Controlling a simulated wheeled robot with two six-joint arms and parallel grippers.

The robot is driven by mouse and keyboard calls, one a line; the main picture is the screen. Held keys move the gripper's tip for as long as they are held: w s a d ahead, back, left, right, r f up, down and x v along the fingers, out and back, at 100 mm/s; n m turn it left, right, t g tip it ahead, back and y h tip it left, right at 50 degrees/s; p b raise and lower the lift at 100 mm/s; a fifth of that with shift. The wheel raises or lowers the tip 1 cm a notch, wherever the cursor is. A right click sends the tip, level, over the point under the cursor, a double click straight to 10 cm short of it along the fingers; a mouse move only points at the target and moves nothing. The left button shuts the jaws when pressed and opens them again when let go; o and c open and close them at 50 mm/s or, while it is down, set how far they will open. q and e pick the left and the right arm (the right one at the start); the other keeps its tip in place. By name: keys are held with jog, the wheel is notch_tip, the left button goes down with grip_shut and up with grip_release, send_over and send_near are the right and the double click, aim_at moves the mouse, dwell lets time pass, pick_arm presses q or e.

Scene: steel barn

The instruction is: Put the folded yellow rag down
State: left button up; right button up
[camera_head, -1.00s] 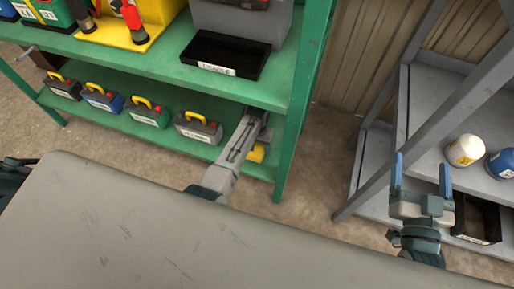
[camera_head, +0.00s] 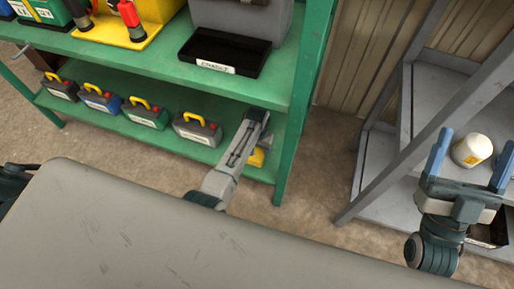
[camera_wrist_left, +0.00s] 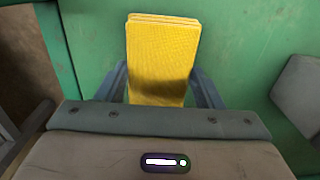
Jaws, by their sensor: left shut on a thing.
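The folded yellow rag (camera_wrist_left: 162,60) sits between the dark blue fingers of my left gripper (camera_wrist_left: 160,88) in the left wrist view, with green shelf surface behind it. A small yellow patch of it (camera_head: 257,158) shows beside my left arm in the head view, over the right end of the lower green shelf (camera_head: 150,133). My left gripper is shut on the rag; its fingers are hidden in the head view. I cannot tell whether the rag touches the shelf. My right gripper (camera_head: 468,165) is open and empty at the right, in front of a grey rack.
Several toolboxes with yellow handles (camera_head: 198,131) line the lower shelf left of my arm. A black tray (camera_head: 225,52) stands on the upper shelf above. A green post (camera_head: 292,140) bounds the shelf's right end. The grey rack (camera_head: 425,120) holds a white bottle (camera_head: 472,150).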

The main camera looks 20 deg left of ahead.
aim_at(257, 150)
pick_arm(q)
jog(key=o, duration=1.1)
jog(key=shift+c, duration=0.2)
jog(key=shift+r, duration=0.2)
notch_tip(257, 150, up, 5)
jog(key=shift+r+p, duration=0.1)
jog(key=shift+p, duration=1)
jog(key=s+a+r+t+p, duration=0.1)
jog(key=s+a+r+t, duration=0.2)
jog(key=s+r+t, duration=0.4)
jog(key=s+a+r+t+h+p, duration=0.1)
jog(key=s+a+r+t, duration=0.2)
jog(key=s+r+t, duration=0.4)
jog(key=s+r, duration=0.3)
jog(key=r, duration=0.4)
jog(key=s+r, duration=0.3)
jog(key=r, duration=0.3)
jog(key=shift+s+a+r, duration=0.3)
jog(key=shift+s+r, duration=0.05)
jog(key=shift+s, duration=0.05)
pick_arm(e)
notch_tip(257, 150, down, 20)
jog(key=m+g+h, duration=0.2)
jog(key=g, duration=1.1)
jog(key=shift+s+a+f, duration=0.2)
jog(key=shift+s+a, duration=0.05)
jog(key=shift+a, duration=0.2)
